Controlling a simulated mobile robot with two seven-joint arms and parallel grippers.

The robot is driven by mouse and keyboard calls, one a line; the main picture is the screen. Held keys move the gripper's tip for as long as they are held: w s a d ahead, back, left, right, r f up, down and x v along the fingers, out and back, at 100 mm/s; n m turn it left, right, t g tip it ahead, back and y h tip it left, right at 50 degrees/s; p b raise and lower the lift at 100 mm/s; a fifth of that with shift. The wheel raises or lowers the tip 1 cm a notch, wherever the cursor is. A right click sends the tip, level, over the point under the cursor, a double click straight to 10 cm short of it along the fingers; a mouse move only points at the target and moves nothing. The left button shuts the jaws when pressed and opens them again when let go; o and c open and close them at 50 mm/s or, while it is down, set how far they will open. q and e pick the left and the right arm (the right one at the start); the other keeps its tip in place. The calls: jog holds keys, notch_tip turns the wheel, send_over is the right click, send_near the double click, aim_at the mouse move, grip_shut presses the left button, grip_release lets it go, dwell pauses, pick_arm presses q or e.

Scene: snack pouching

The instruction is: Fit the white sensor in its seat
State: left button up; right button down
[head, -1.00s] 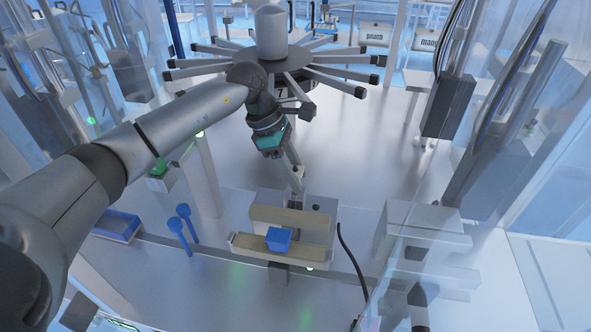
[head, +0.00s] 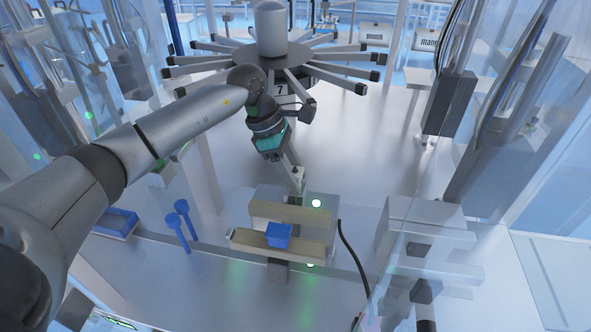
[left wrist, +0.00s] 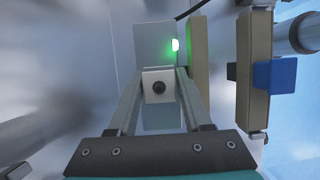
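The white sensor (left wrist: 152,77), a small pale block with a dark round lens, sits between the fingertips of my left gripper (left wrist: 158,85). The fingers appear closed on its sides. In the head view my left gripper (head: 297,178) reaches down to the back of a grey block (head: 263,194) behind two tan sealing bars. The grey block also shows in the left wrist view (left wrist: 154,42), beside the sensor, with a lit green lamp (left wrist: 175,45). The seat itself is hidden by the gripper and sensor, so contact depth cannot be told. My right gripper is out of view.
The tan bars (head: 308,248) carry a blue block (head: 278,231) in front of the grey block. A dark cable (head: 352,257) curves to their right. A many-armed carousel (head: 270,57) stands behind. Clear panels and grey machine blocks (head: 425,213) stand at right.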

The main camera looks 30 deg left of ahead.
pick_arm(q)
jog(key=o, duration=0.4)
jog(key=shift+r, duration=0.1)
jog(key=v, duration=1.5)
jog(key=shift+b, duration=0.3)
